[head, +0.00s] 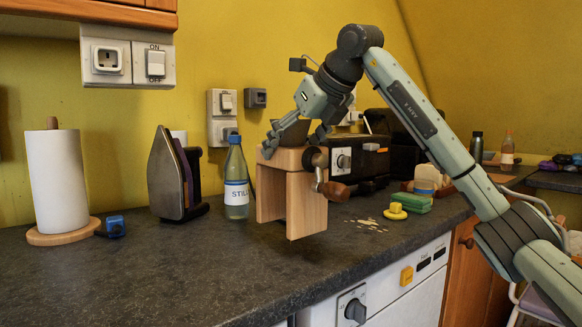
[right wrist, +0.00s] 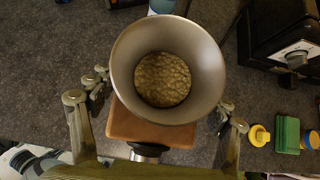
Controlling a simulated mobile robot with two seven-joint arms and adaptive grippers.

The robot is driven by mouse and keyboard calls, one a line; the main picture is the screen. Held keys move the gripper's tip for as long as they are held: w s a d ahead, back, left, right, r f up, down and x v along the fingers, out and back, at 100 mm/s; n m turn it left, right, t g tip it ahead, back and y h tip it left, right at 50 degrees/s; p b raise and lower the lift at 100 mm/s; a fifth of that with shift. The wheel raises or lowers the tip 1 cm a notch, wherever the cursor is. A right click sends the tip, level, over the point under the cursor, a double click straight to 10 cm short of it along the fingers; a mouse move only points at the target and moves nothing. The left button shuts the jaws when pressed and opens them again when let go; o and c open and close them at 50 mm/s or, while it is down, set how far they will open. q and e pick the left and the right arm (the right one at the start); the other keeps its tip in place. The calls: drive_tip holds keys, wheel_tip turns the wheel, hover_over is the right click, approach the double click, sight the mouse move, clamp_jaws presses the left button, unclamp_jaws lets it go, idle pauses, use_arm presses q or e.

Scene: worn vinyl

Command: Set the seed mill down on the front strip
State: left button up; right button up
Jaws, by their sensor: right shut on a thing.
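The seed mill (head: 305,205) is a light wooden stand with a dark hopper on top and a crank with a brown knob at its right. My right gripper (head: 294,138) comes down from above and is shut on its upper part. The mill looks upright over the worktop; whether its feet touch is unclear. In the right wrist view the mill's round hopper (right wrist: 205,65) holds tan grain, with my right gripper's fingers (right wrist: 155,115) on either side. The front strip of the dark worktop (head: 335,262) is bare, with no marking visible. My left gripper is not in view.
A STILL bottle (head: 236,180) stands just left behind the mill. An iron (head: 168,178) and a paper roll (head: 57,180) stand farther left. Scattered crumbs (head: 370,225), a yellow item (head: 395,211) and a green sponge (head: 411,202) lie right. The left front worktop is clear.

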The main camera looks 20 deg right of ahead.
wheel_tip(320, 180, down, 3)
drive_tip(key=shift+f, duration=0.25)
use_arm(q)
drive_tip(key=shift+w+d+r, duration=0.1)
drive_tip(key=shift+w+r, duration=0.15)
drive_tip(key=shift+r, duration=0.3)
use_arm(e)
drive_tip(key=shift+f, duration=0.1)
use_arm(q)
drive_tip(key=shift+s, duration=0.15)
use_arm(e)
drive_tip(key=o, duration=1.9)
drive_tip(key=shift+s+f, duration=0.1)
drive_tip(key=shift+f, duration=0.05)
